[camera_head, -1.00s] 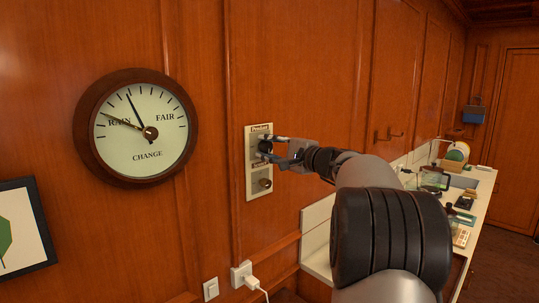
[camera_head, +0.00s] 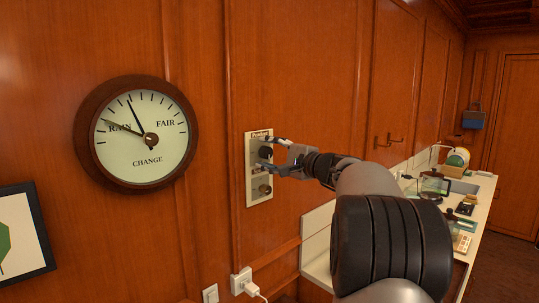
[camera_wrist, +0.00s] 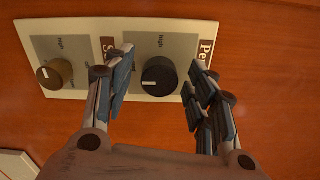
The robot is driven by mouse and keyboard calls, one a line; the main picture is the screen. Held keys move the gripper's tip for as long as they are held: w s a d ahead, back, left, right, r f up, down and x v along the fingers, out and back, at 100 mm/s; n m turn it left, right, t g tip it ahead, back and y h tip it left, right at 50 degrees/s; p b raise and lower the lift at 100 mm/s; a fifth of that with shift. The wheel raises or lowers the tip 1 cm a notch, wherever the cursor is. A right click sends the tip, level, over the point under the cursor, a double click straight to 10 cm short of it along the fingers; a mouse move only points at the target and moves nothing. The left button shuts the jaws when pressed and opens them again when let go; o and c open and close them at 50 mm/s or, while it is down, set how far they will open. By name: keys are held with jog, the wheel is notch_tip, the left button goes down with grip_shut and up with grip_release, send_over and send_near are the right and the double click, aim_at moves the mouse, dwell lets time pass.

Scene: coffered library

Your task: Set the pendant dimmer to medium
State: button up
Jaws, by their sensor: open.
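A pale wall plate (camera_head: 249,188) carries a black knob (camera_head: 265,152) above a brass knob (camera_head: 265,190). In the wrist view, the black knob (camera_wrist: 158,76) sits by a partly hidden label starting "Pe", with "High" printed near it. Its white mark lies toward the picture's left. The brass knob (camera_wrist: 55,73) is farther left, by a label starting "S". My gripper (camera_wrist: 161,72) is open, with one finger on each side of the black knob and visible gaps between. In the head view, my gripper (camera_head: 267,152) is at the black knob.
A round dial (camera_head: 137,132) hangs left of the plate, above a framed picture (camera_head: 22,240). A socket with a white plug (camera_head: 242,281) is below. A cluttered counter (camera_head: 317,240) runs along the wall at right. The panelling around the plate is clear.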

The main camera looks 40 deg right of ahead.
jog(key=s, duration=1.2)
jog(key=shift+d, duration=0.45)
